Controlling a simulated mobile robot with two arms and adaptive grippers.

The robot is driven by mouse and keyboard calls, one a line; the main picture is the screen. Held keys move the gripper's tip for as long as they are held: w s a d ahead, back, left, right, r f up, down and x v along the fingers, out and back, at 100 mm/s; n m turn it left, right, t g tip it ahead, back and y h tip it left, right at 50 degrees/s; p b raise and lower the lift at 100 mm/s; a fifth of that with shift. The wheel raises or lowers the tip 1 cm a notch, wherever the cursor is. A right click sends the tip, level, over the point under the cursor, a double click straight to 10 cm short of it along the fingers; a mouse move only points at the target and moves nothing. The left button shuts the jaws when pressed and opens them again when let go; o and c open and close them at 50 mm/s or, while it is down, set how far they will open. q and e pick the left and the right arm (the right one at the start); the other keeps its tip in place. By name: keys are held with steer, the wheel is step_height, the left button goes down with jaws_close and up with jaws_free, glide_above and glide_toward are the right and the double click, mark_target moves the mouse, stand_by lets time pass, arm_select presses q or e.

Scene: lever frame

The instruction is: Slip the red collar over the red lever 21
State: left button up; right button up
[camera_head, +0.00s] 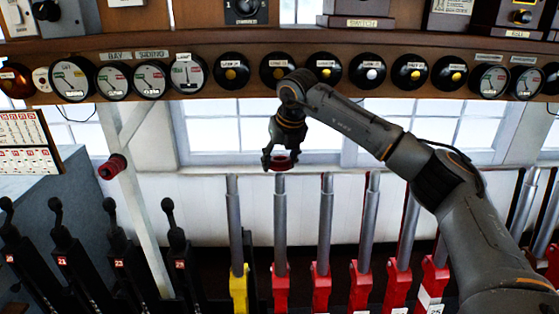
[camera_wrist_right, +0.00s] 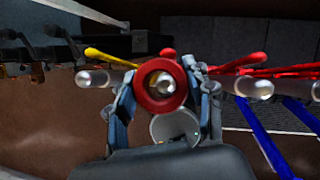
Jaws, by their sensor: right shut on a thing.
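The red collar (camera_head: 280,162) is held in my right gripper (camera_head: 281,158), whose fingers are shut on its sides. It hangs just above the top of a grey-handled lever with a red base (camera_head: 281,230), second from the left in the main row. The lever's number is not readable. In the right wrist view the collar (camera_wrist_right: 160,104) sits between the fingers of my right gripper (camera_wrist_right: 162,90), and a pale lever tip shows through its hole. I cannot tell whether the collar touches the tip. My left gripper is not in view.
A yellow-based lever (camera_head: 235,220) stands close on the left, another red-based lever (camera_head: 325,230) close on the right. Several black levers (camera_head: 120,245) stand farther left. A dark red cylinder (camera_head: 112,167) sits by a white post. A shelf with round instruments (camera_head: 230,70) runs above.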

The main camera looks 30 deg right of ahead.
mark_target(281, 175)
steer(key=shift+s+a+f+b, duration=0.1)
steer(key=shift+s+f+b, duration=0.1)
steer(key=shift+f+b, duration=0.95)
steer(key=shift+s+a+f+b, duration=0.1)
steer(key=shift+s+f+b, duration=0.1)
steer(key=shift+f+b, duration=0.95)
steer(key=shift+f, duration=0.35)
steer(key=o, duration=1.2)
steer(key=shift+o, duration=0.7)
